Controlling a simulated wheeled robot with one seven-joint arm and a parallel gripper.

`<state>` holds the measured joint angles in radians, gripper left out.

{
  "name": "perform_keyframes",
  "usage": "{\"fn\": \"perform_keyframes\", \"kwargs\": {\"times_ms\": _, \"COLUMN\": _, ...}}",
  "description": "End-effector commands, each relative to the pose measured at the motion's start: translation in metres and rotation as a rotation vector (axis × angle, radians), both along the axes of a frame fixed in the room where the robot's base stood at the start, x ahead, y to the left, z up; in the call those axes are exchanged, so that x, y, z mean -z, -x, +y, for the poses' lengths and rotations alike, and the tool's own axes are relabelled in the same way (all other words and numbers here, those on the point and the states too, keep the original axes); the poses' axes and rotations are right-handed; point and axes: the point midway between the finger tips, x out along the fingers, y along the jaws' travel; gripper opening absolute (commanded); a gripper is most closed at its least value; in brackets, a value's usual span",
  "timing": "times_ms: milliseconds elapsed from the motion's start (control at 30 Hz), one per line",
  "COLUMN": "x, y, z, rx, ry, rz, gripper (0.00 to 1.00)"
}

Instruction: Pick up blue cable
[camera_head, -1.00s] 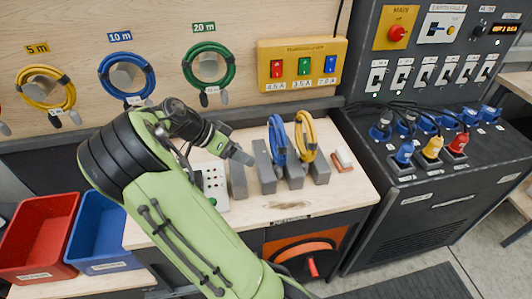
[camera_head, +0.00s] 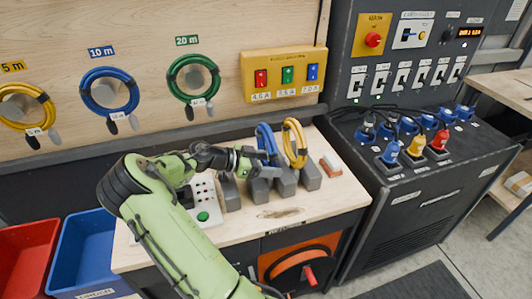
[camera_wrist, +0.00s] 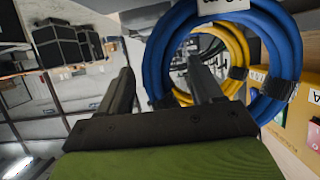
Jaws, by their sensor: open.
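A coiled blue cable (camera_head: 265,138) stands upright among grey holder blocks on the workbench. A yellow coil (camera_head: 294,143) stands just right of it. My gripper (camera_head: 264,163) is at the left side of the blue coil, open and empty. In the wrist view the blue coil (camera_wrist: 158,62) is large and close, with the yellow coil (camera_wrist: 240,50) seen through its ring. The left side of the blue ring lies between my two fingers (camera_wrist: 163,90); the right finger overlaps the ring's opening. I cannot tell whether either finger touches the cable. Another blue coil (camera_head: 83,97) hangs under the 10 m label.
Grey holder blocks (camera_head: 311,176) stand close around the gripper. A control box with a green button (camera_head: 203,216) sits to the left, partly behind my arm. A yellow switch panel (camera_head: 284,97) is on the wall behind. The bench front right (camera_head: 335,200) is clear.

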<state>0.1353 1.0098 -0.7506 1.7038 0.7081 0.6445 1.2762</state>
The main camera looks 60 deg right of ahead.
Motion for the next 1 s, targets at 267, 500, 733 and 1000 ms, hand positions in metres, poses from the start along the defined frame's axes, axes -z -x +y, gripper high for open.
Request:
{"fn": "perform_keyframes", "kwargs": {"times_ms": 267, "x": 0.012, "y": 0.021, "z": -0.020, "rx": 0.002, "ry": -0.001, "rz": 0.000, "gripper": 0.65}}
{"fn": "perform_keyframes", "kwargs": {"times_ms": 500, "x": 0.011, "y": 0.020, "z": -0.020, "rx": 0.001, "ry": 0.000, "rz": 0.000, "gripper": 0.48}}
{"fn": "perform_keyframes", "kwargs": {"times_ms": 733, "x": 0.011, "y": 0.020, "z": -0.020, "rx": 0.001, "ry": -0.001, "rz": 0.001, "gripper": 0.13}}
{"fn": "perform_keyframes", "kwargs": {"times_ms": 1000, "x": 0.011, "y": 0.020, "z": -0.020, "rx": 0.002, "ry": -0.003, "rz": 0.001, "gripper": 0.00}}
